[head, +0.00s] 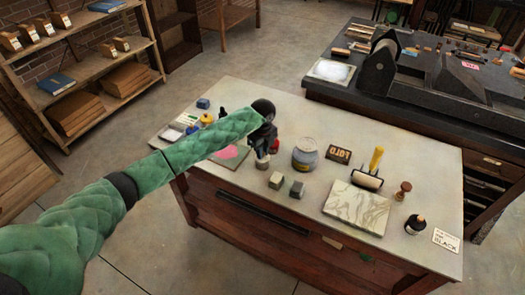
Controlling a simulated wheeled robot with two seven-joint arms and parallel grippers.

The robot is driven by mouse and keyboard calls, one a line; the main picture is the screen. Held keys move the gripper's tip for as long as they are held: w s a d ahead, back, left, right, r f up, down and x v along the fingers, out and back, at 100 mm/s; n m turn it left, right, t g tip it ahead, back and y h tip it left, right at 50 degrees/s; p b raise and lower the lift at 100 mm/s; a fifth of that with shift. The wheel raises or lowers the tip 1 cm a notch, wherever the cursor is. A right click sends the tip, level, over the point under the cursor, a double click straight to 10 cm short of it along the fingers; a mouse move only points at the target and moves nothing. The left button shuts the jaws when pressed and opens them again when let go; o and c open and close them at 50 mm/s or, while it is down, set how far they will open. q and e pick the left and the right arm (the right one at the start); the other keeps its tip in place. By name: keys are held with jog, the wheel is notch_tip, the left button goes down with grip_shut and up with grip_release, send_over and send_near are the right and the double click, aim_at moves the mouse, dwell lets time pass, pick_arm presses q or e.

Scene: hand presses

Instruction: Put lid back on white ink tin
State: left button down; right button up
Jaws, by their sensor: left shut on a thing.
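My left gripper (264,151) is at the end of the green arm, over the left half of the work table. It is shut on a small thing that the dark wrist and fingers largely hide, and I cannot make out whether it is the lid. A small pale tin-like object (262,163) shows right below the fingers. I cannot tell whether it touches them. My right gripper is not in view.
The table (315,118) holds two small grey blocks (286,186), a dark type block (339,155), a yellow-handled roller (371,171), a marbled slab (356,207), a wooden stamp (403,190) and a dark bottle (415,224). A red object (275,146) is close beside the gripper.

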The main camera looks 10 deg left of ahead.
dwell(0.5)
pick_arm(q)
jog(key=shift+p, duration=0.3)
dwell(0.5)
jog(key=shift+f+p, duration=0.15)
jog(key=shift+p, duration=0.35)
dwell(0.9)
dwell(0.3)
jog(key=c, duration=0.8)
grip_release()
jog(key=shift+o, duration=0.2)
